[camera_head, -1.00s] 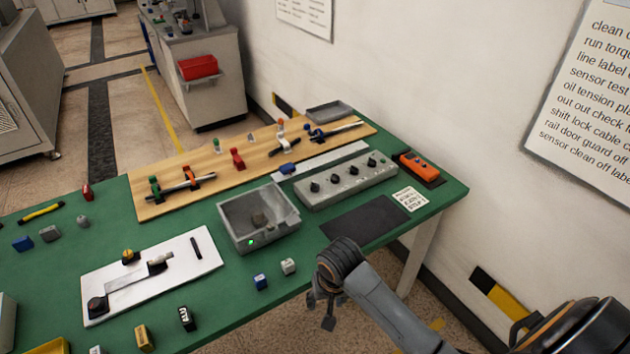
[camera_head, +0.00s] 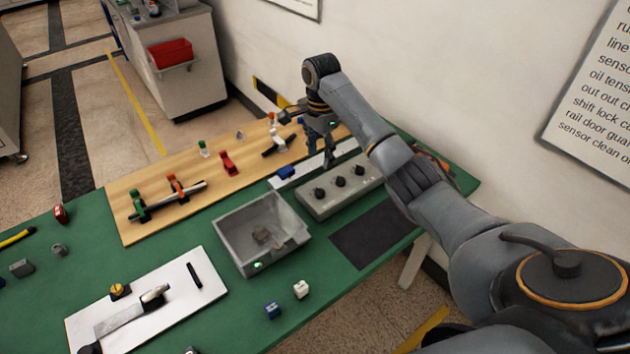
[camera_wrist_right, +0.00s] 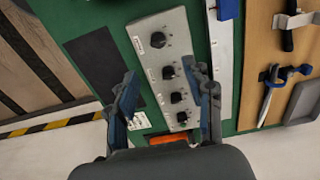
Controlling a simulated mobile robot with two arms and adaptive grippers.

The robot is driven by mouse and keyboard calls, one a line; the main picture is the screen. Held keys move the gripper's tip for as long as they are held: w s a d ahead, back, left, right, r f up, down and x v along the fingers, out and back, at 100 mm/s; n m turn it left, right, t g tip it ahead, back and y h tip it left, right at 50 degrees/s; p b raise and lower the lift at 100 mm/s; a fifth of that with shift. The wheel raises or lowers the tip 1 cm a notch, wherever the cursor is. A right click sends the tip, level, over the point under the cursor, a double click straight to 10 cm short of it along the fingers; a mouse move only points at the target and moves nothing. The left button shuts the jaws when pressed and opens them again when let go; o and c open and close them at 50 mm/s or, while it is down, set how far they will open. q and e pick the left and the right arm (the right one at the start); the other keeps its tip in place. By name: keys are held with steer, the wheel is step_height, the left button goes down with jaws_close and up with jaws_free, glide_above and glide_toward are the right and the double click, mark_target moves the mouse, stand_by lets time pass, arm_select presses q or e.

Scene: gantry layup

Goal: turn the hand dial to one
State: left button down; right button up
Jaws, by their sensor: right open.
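A grey box with a row of several black dials (camera_head: 320,193) lies on the green table, right of the middle in the head view. In the wrist view the dial box (camera_wrist_right: 147,52) runs down the middle, with a small white label beside each dial (camera_wrist_right: 158,40). The labels are too small to read, so I cannot tell which is the hand dial. My right gripper (camera_head: 320,150) is above the far end of the box, pointing down. In the wrist view its open fingers (camera_wrist_right: 163,78) straddle the row, with nothing between them. My left gripper is not in view.
A grey bin (camera_head: 222,243) stands left of the box and a dark mat (camera_head: 372,236) lies in front. A wooden board (camera_head: 150,190) with clamps lies behind. An orange device (camera_wrist_right: 168,140) is by the box's end. The wall is close on the right.

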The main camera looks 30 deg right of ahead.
mark_target(320, 189)
steer(key=f, duration=0.2)
steer(key=s+f, duration=0.1)
steer(key=f, duration=0.2)
steer(key=shift+a+p, duration=0.1)
steer(key=shift+p, duration=0.3)
steer(key=f, duration=0.3)
steer(key=shift+w+f, duration=0.3)
steer(key=shift+f, duration=0.05)
step_height(320, 189, down, 2)
steer(key=shift+f, duration=0.95)
steer(key=shift+c, duration=0.4)
jaws_close()
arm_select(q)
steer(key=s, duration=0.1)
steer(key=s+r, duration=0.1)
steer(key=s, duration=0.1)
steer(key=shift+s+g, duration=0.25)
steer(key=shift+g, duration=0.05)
